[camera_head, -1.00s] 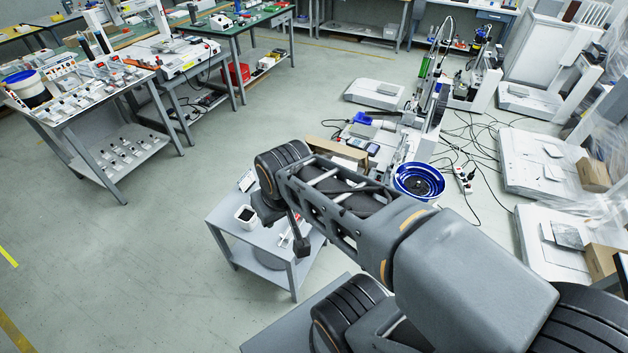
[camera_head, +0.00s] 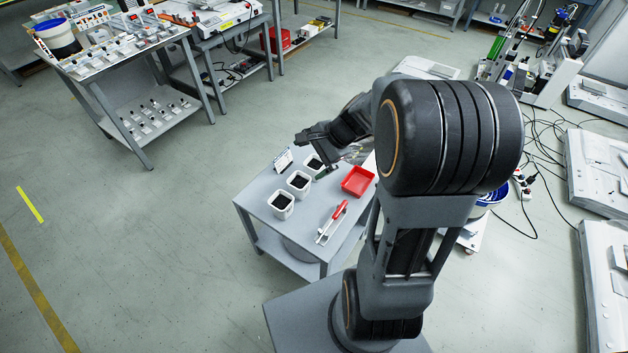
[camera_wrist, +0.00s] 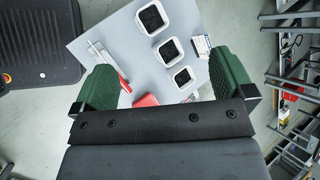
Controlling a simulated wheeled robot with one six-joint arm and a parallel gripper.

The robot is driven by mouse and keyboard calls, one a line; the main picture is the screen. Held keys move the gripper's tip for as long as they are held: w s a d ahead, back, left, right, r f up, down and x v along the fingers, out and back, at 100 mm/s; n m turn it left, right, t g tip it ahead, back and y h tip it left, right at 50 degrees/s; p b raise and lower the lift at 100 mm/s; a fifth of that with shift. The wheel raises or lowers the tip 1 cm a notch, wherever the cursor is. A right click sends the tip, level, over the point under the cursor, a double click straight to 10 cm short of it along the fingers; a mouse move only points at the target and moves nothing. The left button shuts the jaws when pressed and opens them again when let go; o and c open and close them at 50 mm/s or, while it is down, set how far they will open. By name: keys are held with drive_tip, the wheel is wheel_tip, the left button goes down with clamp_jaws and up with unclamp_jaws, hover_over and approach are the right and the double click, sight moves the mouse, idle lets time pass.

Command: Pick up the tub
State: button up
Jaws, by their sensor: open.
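Three white square tubs with dark contents stand in a row on a small grey table. In the head view they are the near tub (camera_head: 281,206), the middle tub (camera_head: 299,183) and the far tub (camera_head: 315,165), the last partly covered by my gripper. The wrist view shows the same near tub (camera_wrist: 152,18), middle tub (camera_wrist: 168,50) and far tub (camera_wrist: 182,77). My gripper (camera_wrist: 162,68) is open and empty above the table, its green fingers wide apart. The far tub shows between the fingers, below them. Which tub is meant cannot be told.
The grey table (camera_head: 262,187) also holds a red tray (camera_head: 358,181), a red-handled tool (camera_head: 340,209) and a small label stand (camera_head: 283,160). A workbench (camera_head: 115,62) stands at the upper left. The floor left of the table is clear.

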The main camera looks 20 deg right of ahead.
drive_tip(key=w+d+f+m+t+y+b, duration=0.1)
drive_tip(key=w+d+f+m+b, duration=0.1)
drive_tip(key=d+f+m, duration=0.15)
drive_tip(key=w+d+f+m+t+b, duration=0.1)
drive_tip(key=w+d+f+m, duration=0.2)
drive_tip(key=f, duration=0.2)
drive_tip(key=m+t+b, duration=0.5)
drive_tip(key=m+b, duration=0.1)
drive_tip(key=m, duration=0.3)
approach(309, 162)
drive_tip(key=shift+h, duration=0.4)
drive_tip(key=shift+a+b+x, duration=0.15)
drive_tip(key=shift+b+x, duration=0.05)
drive_tip(key=shift+x, duration=1.2)
drive_tip(key=shift+a+b+x, duration=0.15)
drive_tip(key=shift+b+x, duration=0.05)
drive_tip(key=shift+x, duration=1.25)
drive_tip(key=shift+s+r, duration=0.1)
drive_tip(key=shift+r, duration=0.15)
drive_tip(key=c, duration=1)
